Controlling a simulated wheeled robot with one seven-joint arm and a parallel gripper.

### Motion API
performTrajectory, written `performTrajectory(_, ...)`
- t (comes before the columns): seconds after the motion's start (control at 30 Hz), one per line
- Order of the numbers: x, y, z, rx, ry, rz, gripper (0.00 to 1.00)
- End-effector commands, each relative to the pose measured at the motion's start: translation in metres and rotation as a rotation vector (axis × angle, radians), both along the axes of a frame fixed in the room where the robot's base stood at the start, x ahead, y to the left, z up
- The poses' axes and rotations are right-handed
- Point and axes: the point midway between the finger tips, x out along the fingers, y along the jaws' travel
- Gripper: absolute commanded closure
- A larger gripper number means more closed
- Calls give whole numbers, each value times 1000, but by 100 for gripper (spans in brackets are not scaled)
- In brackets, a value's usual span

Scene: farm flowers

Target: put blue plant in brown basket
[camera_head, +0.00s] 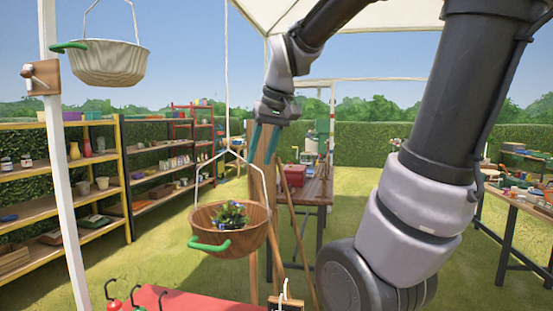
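The blue plant (231,213), with small blue flowers and green leaves, is inside the brown basket (243,241). Its lower part is hidden by the basket's front wall. The brown basket is wooden, hangs from pale cords and has a green handle on its left. My gripper (264,146) points down above the basket, slightly right of the plant and apart from both. Its two teal fingers are spread, with nothing visible held between them; a wooden post shows behind them.
A pale basket (110,65) with a green handle hangs at upper left. A red surface (190,299) is below the brown basket. Shelves (57,205) stand at left and tables at right. A wooden post (255,265) rises just behind the brown basket.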

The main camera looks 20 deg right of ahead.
Motion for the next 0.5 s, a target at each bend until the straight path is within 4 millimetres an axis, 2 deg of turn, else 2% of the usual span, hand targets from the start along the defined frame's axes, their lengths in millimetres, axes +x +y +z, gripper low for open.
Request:
performTrajectory(0.03,-18,-4,4,32,-41,-57,61)
performTrajectory(0.2,-58,-10,3,132,-131,-212,61)
performTrajectory(0.33,-73,-12,0,177,-166,-275,61)
performTrajectory(0.5,-77,-12,-1,192,-176,-296,61)
